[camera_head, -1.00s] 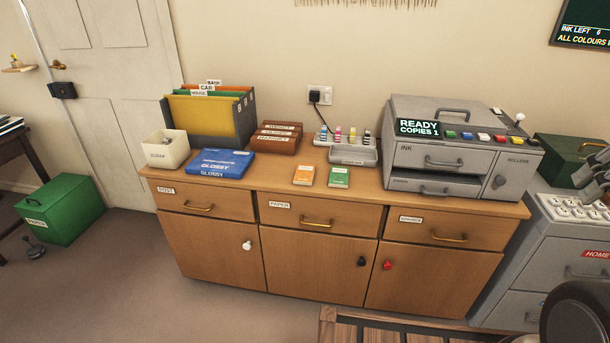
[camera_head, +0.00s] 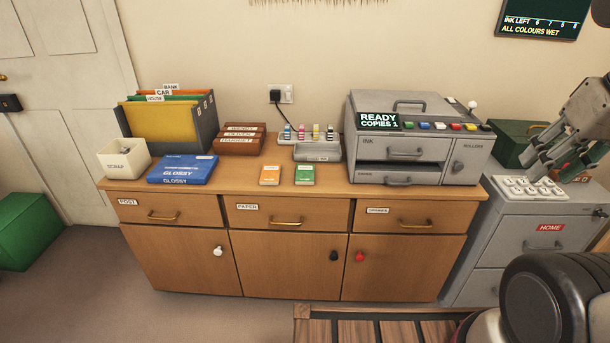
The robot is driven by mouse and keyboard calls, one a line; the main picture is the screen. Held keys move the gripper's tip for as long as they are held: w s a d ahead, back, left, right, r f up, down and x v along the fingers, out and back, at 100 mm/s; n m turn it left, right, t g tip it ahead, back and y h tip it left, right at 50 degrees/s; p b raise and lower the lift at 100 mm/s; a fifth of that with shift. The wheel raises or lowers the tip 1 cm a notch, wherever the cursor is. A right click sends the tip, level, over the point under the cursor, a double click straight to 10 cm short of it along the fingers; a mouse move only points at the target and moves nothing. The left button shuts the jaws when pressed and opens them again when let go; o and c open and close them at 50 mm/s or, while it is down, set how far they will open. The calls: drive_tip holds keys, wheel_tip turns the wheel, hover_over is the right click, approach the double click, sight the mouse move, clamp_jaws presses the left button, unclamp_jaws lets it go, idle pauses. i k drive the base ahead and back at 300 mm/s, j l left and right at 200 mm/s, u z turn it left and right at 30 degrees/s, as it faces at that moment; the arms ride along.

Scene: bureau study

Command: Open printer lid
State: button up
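The grey printer (camera_head: 372,165) stands at the right end of the wooden cabinet top. Its lid (camera_head: 375,103) lies shut on top, with a dark handle (camera_head: 409,102). The front display reads READY, COPIES 1. A row of coloured buttons (camera_head: 440,125) runs beside the display, and a white-knobbed lever (camera_head: 472,104) stands at the right rear corner. My gripper (camera_head: 551,168) is at the right, in front of the wall and above the grey filing cabinet, well apart from the printer. Its fingers are spread and nothing shows between them.
A white keypad (camera_head: 528,187) sits on the grey filing cabinet (camera_head: 510,232) below my gripper. A green box (camera_head: 510,142) stands right of the printer. Ink bottles in a grey rack (camera_head: 318,151) stand left of it. A wall screen (camera_head: 543,19) hangs above right.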

sight(430, 107)
drive_tip(key=i+l, duration=0.2)
drive_tip(key=i, duration=0.25)
drive_tip(key=i+l, duration=0.25)
drive_tip(key=i, duration=0.25)
